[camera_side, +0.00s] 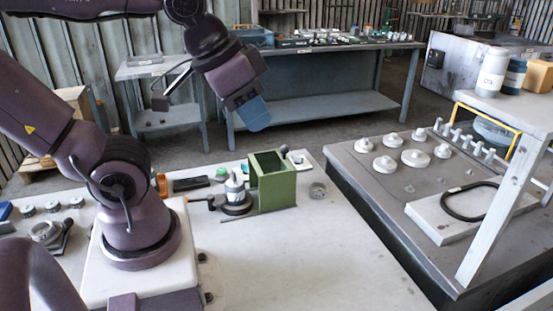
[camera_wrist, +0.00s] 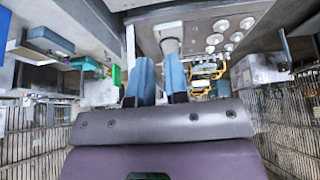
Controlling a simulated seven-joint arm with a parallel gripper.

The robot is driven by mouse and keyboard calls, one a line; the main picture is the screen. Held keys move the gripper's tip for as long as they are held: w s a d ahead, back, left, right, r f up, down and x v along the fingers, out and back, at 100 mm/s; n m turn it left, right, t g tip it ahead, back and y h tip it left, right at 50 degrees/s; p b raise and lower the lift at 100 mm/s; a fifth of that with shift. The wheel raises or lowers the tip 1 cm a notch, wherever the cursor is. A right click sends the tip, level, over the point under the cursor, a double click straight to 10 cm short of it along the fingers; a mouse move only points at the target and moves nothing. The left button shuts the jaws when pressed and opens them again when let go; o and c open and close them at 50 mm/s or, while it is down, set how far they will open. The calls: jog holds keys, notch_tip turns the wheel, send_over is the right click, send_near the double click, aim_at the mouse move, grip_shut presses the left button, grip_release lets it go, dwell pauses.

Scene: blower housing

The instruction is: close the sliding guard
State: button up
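My gripper (camera_side: 257,116) hangs in the air above the near table, its blue fingers pointing down. In the wrist view its two blue fingers (camera_wrist: 160,80) stand apart with a gap between them, and nothing is held. No part is clearly recognisable as the sliding guard. A yellow frame (camera_side: 513,137) stands around a grey rounded body (camera_side: 492,133) on the right bench; a yellow frame also shows in the wrist view (camera_wrist: 207,73), far from the fingers. A green open-topped box (camera_side: 277,189) stands on the near table, below and apart from my gripper.
A dark round-based device (camera_side: 235,198) stands left of the green box. The right bench (camera_side: 350,170) carries several pale round parts and a dark loop (camera_side: 463,203). A pale shelf post (camera_side: 495,222) rises at the bench's near side. The near table's front (camera_side: 315,260) is clear.

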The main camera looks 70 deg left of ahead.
jog(key=shift+w+a+f+n+g, duration=0.15)
jog(key=shift+w+a+f+g, duration=0.2)
jog(key=shift+w+f, duration=0.15)
jog(key=shift+w+a+f+n+g, duration=0.2)
jog(key=shift+w+f+g, duration=0.15)
jog(key=shift+f, duration=0.2)
grip_shut()
jog(key=w+a+f+g, duration=0.4)
jog(key=w+a+f, duration=0.2)
jog(key=w+a, duration=0.5)
jog(key=w+a+f+g, duration=0.4)
jog(key=w+a+f, duration=0.2)
jog(key=w+a, duration=0.5)
jog(key=s+d+f, duration=0.2)
jog(key=s+f, duration=0.4)
jog(key=f, duration=0.3)
jog(key=shift+s+d+f+m, duration=0.15)
jog(key=shift+d+m, duration=0.2)
jog(key=shift+m, duration=0.1)
